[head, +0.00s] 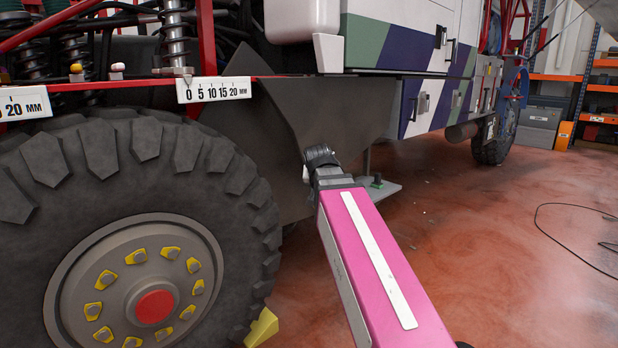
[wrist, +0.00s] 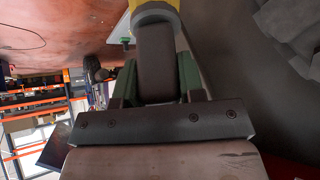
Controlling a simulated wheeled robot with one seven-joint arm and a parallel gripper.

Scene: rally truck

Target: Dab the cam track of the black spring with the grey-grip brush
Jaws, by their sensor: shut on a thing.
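My gripper (head: 322,160) is at the end of my pink arm, in front of the dark panel behind the wheel. In the wrist view my gripper (wrist: 155,92) has green fingers shut on a dark grey-brown grip, which looks like the grey-grip brush (wrist: 155,62). A yellow and grey part shows at its far end; no bristles can be made out. In the head view the held thing is mostly hidden. Dark coil springs (head: 74,47) stand at the upper left, beside a paler spring (head: 176,42). My gripper is well to the right of them and lower. No cam track can be told apart.
A big tyre (head: 235,190) fills the lower left. A red rail (head: 110,84) with white millimetre scales (head: 213,89) runs above it. A grey plate (head: 385,190) with a small green thing lies behind my gripper. The floor (head: 500,240) at right is mostly clear, with a cable.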

